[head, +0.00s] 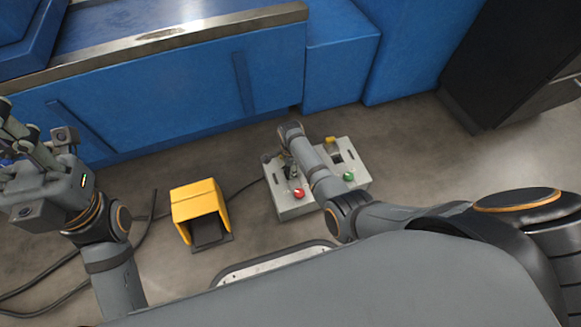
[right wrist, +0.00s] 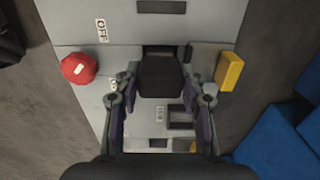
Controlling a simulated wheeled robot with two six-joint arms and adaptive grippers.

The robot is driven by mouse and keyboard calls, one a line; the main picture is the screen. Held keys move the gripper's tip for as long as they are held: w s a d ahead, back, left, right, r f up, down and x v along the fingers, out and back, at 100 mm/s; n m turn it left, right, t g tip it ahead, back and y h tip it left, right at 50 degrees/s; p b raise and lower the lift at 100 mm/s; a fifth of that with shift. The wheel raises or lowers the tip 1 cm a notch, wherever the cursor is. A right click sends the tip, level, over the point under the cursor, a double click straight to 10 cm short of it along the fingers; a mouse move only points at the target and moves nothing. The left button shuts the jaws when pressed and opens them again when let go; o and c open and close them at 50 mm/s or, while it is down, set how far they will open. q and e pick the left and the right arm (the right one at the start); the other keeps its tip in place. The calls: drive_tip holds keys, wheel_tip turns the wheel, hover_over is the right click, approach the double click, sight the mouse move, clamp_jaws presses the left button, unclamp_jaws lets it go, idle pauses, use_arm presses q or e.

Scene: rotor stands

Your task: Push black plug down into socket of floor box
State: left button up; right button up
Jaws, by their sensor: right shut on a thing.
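The grey floor box (head: 297,207) stands on the floor below my right arm in the head view. Its grey top (right wrist: 110,60) fills the middle of the right wrist view. My right gripper (right wrist: 160,83) is shut on the black plug (right wrist: 160,74), with a finger on each side of it, over the box top. The socket under the plug is hidden, so I cannot tell how deep the plug sits. In the head view my right gripper (head: 284,165) is partly hidden by its arm. My left gripper (head: 22,150) is raised at the left edge, away from the box; its jaw state is unclear.
The box carries a red button (head: 299,193), a green button (head: 349,176) and a yellow part (head: 330,140). A yellow foot pedal (head: 197,200) stands to its left. Black cables (head: 140,240) lie on the floor. A blue cabinet (head: 170,95) stands behind.

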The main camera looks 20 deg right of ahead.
idle(0.4)
drive_tip(key=shift+f, duration=0.4)
idle(0.9)
drive_tip(key=o, duration=1.3)
drive_tip(key=shift+o, duration=0.2)
